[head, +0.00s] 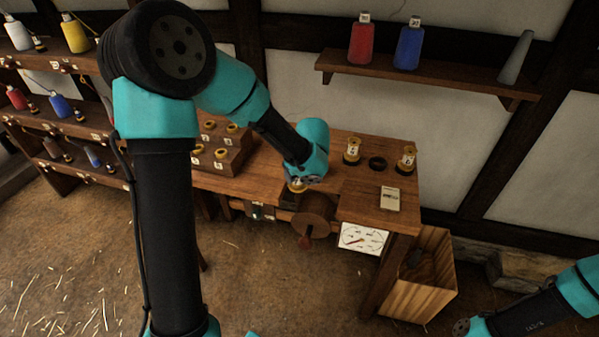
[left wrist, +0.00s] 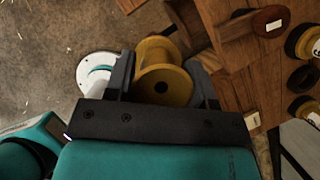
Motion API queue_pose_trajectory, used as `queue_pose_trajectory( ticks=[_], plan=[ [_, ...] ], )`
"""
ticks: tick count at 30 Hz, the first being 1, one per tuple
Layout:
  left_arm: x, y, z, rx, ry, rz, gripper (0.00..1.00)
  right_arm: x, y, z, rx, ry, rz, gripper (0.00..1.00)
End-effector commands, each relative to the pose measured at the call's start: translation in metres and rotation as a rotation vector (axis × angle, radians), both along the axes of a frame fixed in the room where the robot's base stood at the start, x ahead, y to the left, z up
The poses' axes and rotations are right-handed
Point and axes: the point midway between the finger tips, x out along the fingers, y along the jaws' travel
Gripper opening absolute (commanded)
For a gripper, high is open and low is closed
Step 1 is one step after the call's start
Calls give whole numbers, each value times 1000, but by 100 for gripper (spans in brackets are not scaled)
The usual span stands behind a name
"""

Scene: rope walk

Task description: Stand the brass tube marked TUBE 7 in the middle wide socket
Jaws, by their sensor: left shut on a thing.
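My left gripper (left wrist: 162,85) is shut on a brass flanged tube (left wrist: 165,84), gripped between its two fingers. In the head view the tube's brass edge (head: 296,187) shows just under the wrist, by the bench's front edge. No mark on it can be read, so I cannot tell if it is TUBE 7. On the bench at right, a dark empty ring (head: 377,164), which looks like the middle wide socket, lies between two standing brass tubes, one at left (head: 352,150) and one at right (head: 407,158). My right gripper is not in view.
A stepped wooden rack (head: 228,160) with several brass-topped pieces stands left of the held tube. A small pale box (head: 390,198) lies in front of the ring. A wooden wheel (head: 312,217) and a dial (head: 363,239) are at the bench front. A wooden bin (head: 425,285) stands at right.

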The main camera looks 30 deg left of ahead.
Motion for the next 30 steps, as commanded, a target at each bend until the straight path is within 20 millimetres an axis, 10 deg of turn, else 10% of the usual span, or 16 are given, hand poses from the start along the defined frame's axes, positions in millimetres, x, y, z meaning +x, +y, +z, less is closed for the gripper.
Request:
queue_pose_trajectory(
  ticks=[11, 21, 30],
  plan=[
    [38, -20, -7, 0, 0, 720, 19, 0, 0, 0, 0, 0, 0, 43],
    [56, -85, -16, -1, 2, 1498, 19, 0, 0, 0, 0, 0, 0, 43],
    [59, -119, -17, -1, 0, 1771, 19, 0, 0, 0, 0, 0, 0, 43]
  ],
)
